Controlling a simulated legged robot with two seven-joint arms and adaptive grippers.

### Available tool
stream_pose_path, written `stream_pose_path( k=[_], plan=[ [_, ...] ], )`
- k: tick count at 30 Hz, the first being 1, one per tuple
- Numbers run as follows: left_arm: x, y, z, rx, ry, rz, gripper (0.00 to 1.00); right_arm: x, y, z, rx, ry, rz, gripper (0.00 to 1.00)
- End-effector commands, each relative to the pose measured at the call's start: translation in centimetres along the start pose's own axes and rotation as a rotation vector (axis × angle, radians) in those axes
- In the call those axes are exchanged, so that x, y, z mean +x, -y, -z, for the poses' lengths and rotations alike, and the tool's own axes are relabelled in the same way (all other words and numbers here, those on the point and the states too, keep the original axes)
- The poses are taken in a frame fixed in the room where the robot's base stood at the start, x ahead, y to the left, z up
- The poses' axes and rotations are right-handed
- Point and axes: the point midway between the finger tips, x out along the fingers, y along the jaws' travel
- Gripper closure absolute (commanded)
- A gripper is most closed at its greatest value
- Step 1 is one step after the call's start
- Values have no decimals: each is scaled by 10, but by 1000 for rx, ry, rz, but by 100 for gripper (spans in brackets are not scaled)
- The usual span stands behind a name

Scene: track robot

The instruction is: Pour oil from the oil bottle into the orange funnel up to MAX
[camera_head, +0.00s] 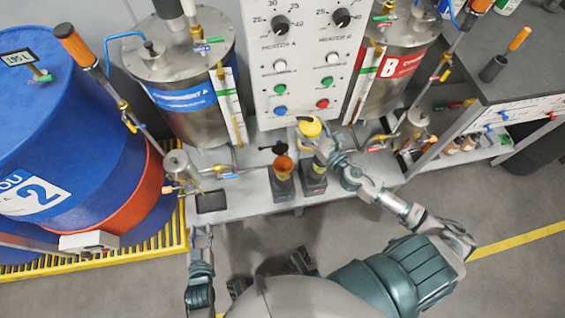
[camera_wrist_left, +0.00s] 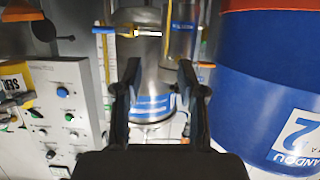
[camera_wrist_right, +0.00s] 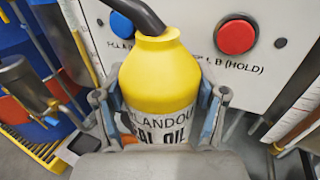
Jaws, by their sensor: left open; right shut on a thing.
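The oil bottle (camera_head: 309,128) has a yellow top and stands out above the shelf between the two tanks. In the right wrist view its yellow shoulder, black spout and oil label (camera_wrist_right: 158,85) are clear, and it looks about upright. My right gripper (camera_head: 322,150) is shut around its body. The orange funnel (camera_head: 284,164) sits just left of the bottle, on a dark container on the shelf. It also shows at the upper left of the left wrist view (camera_wrist_left: 44,30). My left gripper (camera_wrist_left: 159,80) is open and empty, low and left of the funnel. The MAX mark cannot be made out.
A control panel (camera_head: 302,70) with knobs and buttons stands behind the bottle. Steel tanks (camera_head: 190,75) with pipes and valves flank it. A large blue drum (camera_head: 60,130) fills the left. A dark flat block (camera_head: 211,201) lies on the shelf. Floor is open in front.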

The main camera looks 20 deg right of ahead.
Motion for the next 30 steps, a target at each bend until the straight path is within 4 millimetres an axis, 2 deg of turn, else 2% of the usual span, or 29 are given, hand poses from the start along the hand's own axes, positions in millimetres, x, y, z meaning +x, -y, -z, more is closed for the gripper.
stream_pose_path(
  k=[1, 3, 9, 12, 18, 30],
  plan=[
    [0, -2, 10, -5, -66, -4, 60, -1, 8, 22, -2, -10, -11, 86],
    [-5, -4, 38, -10, -170, -9, 60, -2, 19, 36, 1, -10, -29, 86],
    [-28, -7, 103, -23, -409, -17, 60, -6, 45, 66, 4, -6, -72, 86],
    [-38, -8, 122, -27, -483, -19, 60, -8, 53, 73, 2, -4, -88, 86],
    [-48, -7, 140, -31, -544, -20, 60, -9, 58, 76, -1, 2, -102, 86],
    [-46, -6, 138, -26, -501, -18, 60, -9, 56, 71, -28, -1, -102, 86]
  ],
)
